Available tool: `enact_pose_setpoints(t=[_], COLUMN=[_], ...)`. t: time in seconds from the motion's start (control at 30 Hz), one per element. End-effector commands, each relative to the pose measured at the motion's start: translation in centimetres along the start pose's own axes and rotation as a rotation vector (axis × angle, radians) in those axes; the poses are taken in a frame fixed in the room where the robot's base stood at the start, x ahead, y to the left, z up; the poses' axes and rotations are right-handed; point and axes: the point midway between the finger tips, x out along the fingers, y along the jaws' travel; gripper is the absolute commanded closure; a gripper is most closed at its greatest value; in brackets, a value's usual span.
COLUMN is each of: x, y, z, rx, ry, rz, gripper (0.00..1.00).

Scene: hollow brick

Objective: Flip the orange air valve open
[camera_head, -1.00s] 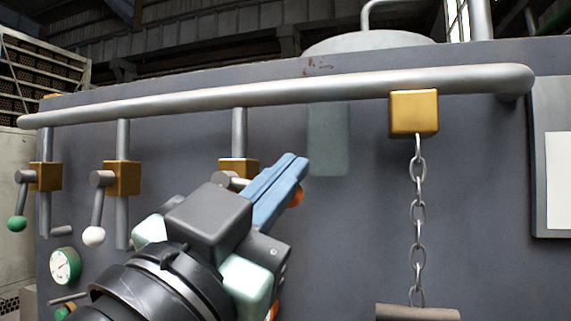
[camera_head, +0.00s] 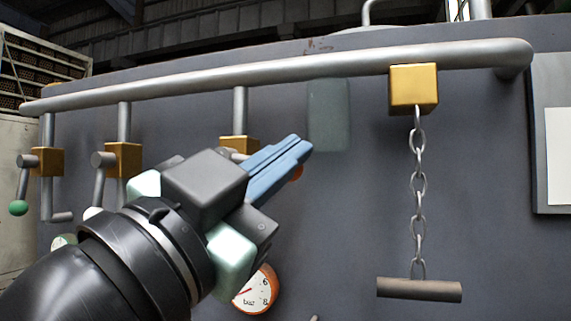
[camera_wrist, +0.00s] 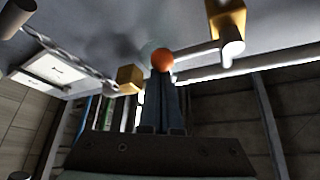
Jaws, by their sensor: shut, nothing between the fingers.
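The orange valve's gold block (camera_head: 238,144) sits below the long pipe in the head view, partly behind my gripper. Its orange ball knob (camera_head: 297,173) peeks out just under the fingertips, right of and lower than the block. The wrist view shows the orange knob (camera_wrist: 162,59) at the end of a pale lever (camera_wrist: 197,52), which runs sideways from the pivot by the gold block (camera_wrist: 228,22). My gripper (camera_head: 300,145) has its blue fingers together and empty. In the wrist view the fingertips (camera_wrist: 161,80) end right at the knob; whether they touch is unclear.
A green-knobbed lever (camera_head: 22,185) and a white-knobbed lever (camera_head: 98,183) hang down at left. A chain (camera_head: 417,190) with a bar handle (camera_head: 419,289) hangs at right. An orange-rimmed gauge (camera_head: 257,290) is below my gripper. The panel between gripper and chain is clear.

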Motion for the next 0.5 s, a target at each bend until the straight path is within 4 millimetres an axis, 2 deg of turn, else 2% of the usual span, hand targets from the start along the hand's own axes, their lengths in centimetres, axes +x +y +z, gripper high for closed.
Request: enact_pose_setpoints(t=[0.2,0.5], x=[-0.3,-1.0], y=[0.2,0.9], z=[0.5,1.8], rx=[0.070,0.074], ry=[-0.002,0.000], rz=[0.040,0.042], gripper=[1.00,1.00])
